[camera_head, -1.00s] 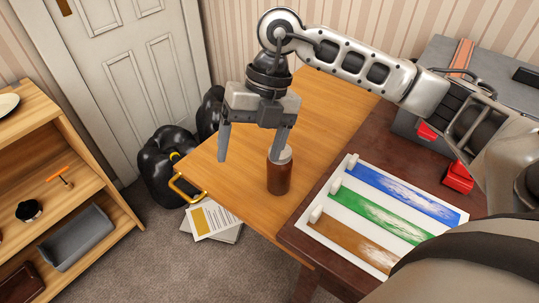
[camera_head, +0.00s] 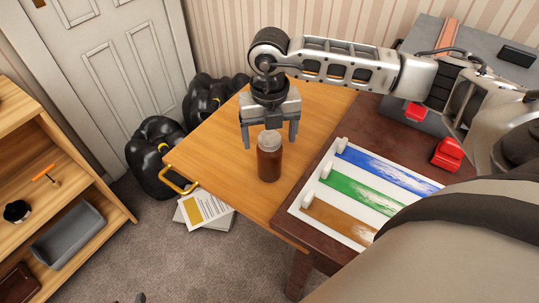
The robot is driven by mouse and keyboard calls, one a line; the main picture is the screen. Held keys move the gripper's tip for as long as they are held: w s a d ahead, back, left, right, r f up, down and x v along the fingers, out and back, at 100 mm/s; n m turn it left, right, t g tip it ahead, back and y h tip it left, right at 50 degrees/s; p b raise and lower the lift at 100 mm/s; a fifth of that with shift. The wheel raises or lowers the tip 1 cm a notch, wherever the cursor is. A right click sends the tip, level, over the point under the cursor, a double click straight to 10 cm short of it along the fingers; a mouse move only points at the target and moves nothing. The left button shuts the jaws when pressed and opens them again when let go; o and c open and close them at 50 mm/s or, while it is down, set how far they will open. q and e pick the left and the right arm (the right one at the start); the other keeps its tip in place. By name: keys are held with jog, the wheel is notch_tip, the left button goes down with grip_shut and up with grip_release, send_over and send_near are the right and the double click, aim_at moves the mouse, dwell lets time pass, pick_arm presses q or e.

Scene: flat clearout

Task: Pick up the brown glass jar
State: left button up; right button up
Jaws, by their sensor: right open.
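The brown glass jar (camera_head: 269,160) stands upright on the light wooden table leaf (camera_head: 228,164), near its front edge. It has a pale grey lid. My right gripper (camera_head: 269,146) is open and points down, with its fingers to the left and right of the jar's top in the picture. The fingertips look behind or above the lid; I cannot tell whether they touch the jar. Nothing is held. My left gripper does not show clearly; only a small dark part is at the bottom edge.
A white board (camera_head: 366,193) with blue, green and brown stripes lies right of the jar on the dark table. A red object (camera_head: 447,153) and a grey case (camera_head: 470,75) are further right. Black bags (camera_head: 155,160) and papers (camera_head: 205,210) lie on the floor. A wooden shelf (camera_head: 85,175) stands left.

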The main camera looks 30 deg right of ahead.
aim_at(270, 157)
notch_tip(270, 157, down, 5)
jog(key=shift+w+r, duration=0.1)
jog(key=shift+r, duration=0.05)
jog(key=shift+c, duration=0.3)
jog(key=c, duration=1.2)
jog(key=shift+r, duration=0.15)
